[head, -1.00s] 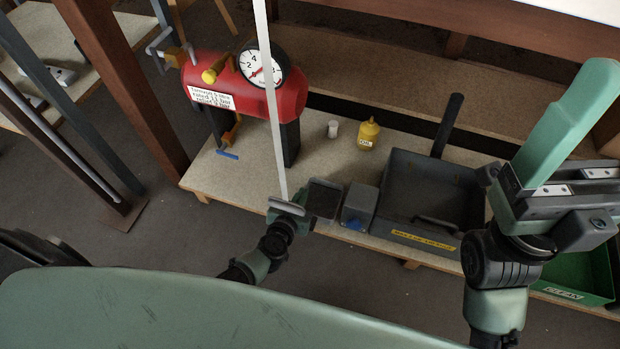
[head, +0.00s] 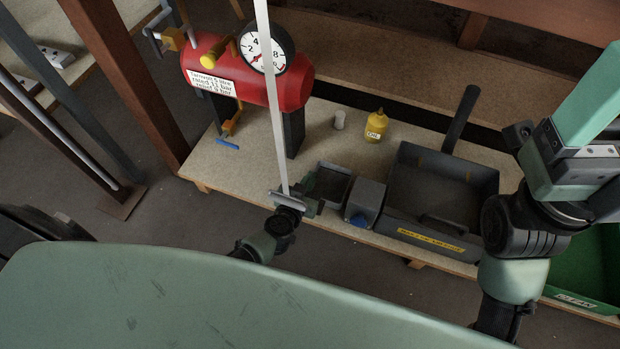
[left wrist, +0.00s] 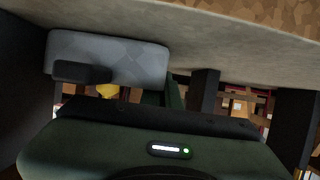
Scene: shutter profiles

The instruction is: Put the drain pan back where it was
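A large dark grey open pan (head: 486,203) stands on the bench, with a front handle and a yellow label I cannot fully read; I take it for the drain pan. My left gripper (head: 328,188) is at the bench's front edge, left of a grey box (head: 371,199) with a blue knob, and apart from the pan. In the left wrist view its dark fingers stand wide apart. A grey block (left wrist: 125,58) shows between them, with no clear hold.
A red tank (head: 290,92) with a gauge stands at the bench's left. A green bin (head: 580,270) marked CLEAN is at the right. A pale upright strip (head: 272,110) crosses the view.

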